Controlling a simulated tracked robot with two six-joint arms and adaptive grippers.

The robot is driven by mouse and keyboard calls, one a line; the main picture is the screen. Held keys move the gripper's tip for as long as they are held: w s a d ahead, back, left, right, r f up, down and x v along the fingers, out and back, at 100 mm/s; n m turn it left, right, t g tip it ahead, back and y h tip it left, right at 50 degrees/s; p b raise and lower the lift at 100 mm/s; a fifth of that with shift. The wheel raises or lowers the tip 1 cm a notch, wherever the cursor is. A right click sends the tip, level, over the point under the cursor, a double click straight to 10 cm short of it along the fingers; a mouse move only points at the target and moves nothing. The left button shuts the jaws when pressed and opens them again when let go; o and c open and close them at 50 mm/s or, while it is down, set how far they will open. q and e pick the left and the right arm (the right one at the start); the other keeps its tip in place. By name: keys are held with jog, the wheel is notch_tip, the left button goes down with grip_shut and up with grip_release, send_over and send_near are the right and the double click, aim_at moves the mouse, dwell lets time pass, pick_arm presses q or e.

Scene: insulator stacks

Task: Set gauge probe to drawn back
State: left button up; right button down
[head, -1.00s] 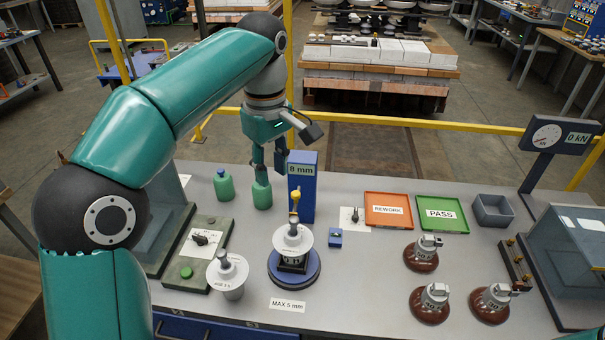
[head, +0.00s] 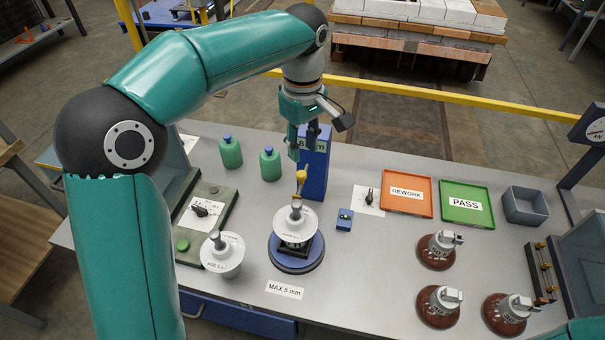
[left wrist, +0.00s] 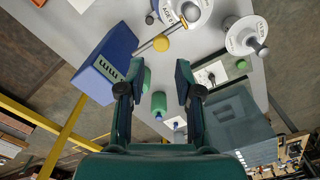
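The gauge is a blue upright block (head: 315,178) with a millimetre display, partly hidden behind my left gripper. Its probe carries a yellow knob (head: 301,177) and reaches toward the white insulator stack (head: 295,222) on the round turntable (head: 295,262). I cannot tell whether the tip touches. My left gripper (head: 300,146) is above the yellow knob, in front of the block's upper part, pointing down. In the left wrist view its fingers (left wrist: 153,84) are apart with nothing held; the block (left wrist: 103,68), the probe rod and the yellow knob (left wrist: 161,43) lie beyond them. My right gripper is out of view.
Two green bottles (head: 230,152) stand left of the gauge. A white capped piece (head: 222,254) stands left of the turntable, a small blue box (head: 344,219) right of it. An orange REWORK tray (head: 407,197), a green PASS tray (head: 466,204) and brown insulators (head: 438,250) are at right.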

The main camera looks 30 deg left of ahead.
aim_at(302, 174)
pick_arm(q)
notch_tip(302, 174, down, 9)
jog(key=shift+s+r, duration=0.1)
jog(key=shift+s, duration=0.05)
grip_shut()
dwell(0.5)
